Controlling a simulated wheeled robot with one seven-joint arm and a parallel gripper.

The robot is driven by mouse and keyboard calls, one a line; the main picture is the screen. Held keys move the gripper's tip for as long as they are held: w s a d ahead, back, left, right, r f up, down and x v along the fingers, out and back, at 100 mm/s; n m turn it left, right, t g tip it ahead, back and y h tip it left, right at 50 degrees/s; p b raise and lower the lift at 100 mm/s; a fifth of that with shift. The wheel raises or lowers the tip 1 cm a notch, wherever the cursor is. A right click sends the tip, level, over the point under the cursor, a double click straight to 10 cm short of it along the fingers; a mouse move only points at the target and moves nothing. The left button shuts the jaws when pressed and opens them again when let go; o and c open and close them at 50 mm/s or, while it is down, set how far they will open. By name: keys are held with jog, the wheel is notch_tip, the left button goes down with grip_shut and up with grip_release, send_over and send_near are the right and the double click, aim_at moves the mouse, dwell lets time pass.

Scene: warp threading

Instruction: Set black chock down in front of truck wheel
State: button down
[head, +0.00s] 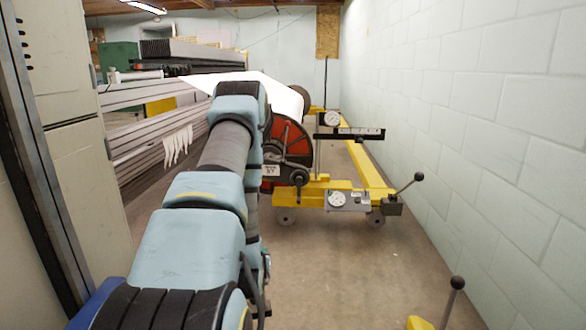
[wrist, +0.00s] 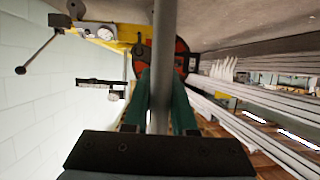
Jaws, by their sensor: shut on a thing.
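The yellow truck (head: 313,191) stands ahead on the floor, carrying a red-faced beam. In the wrist view the picture is turned over, and the truck (wrist: 125,45) is near the top. My gripper (wrist: 163,95) has its green fingers shut on a grey bar (wrist: 164,45), which runs up out of the frame. In the head view my arm hides the gripper. I cannot make out a black chock in either view.
A pale block wall (head: 500,120) runs along the right. A lever with a black knob (head: 418,177) sticks out from the truck. Another knobbed lever (head: 457,284) stands at front right. Grey racks (head: 160,130) and a cabinet (head: 75,150) are left. The floor before the truck is clear.

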jog(key=s+r+p, duration=0.1)
jog(key=r+p, duration=0.7)
jog(key=r, duration=0.1)
jog(key=s+r+p, duration=0.1)
jog(key=r+p, duration=0.7)
jog(key=r, duration=0.2)
jog(key=s+r+p, duration=0.2)
jog(key=r+p, duration=0.7)
jog(key=shift+r, duration=0.3)
jog(key=shift+s+r, duration=0.2)
jog(key=shift+s, duration=0.15)
jog(key=shift+a, duration=0.1)
